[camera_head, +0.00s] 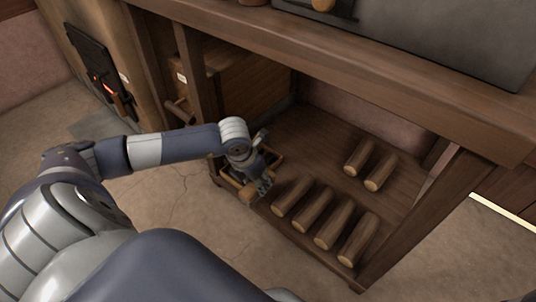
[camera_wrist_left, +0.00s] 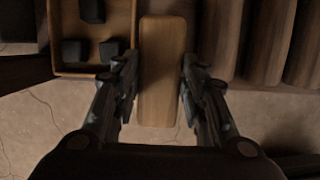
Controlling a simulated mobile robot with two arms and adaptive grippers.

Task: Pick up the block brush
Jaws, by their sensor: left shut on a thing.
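The block brush shows in the left wrist view as a pale wooden block (camera_wrist_left: 162,75) standing lengthwise between the two fingers. My left gripper (camera_wrist_left: 160,85) is shut on it, with one finger on each long side. In the head view my left gripper (camera_head: 262,183) is at the front left of the low shelf, and the wooden block (camera_head: 249,194) shows at its fingertips. The bristles are not visible. I cannot tell whether the block touches the shelf. My right gripper is in neither view.
A wooden tray (camera_wrist_left: 95,70) with dark blocks lies just left of the brush. Several round logs (camera_head: 316,215) lie to the right on the shelf (camera_head: 310,135). A bench top (camera_head: 340,55) overhangs the shelf. A stove with a glowing opening (camera_head: 98,82) stands at the left.

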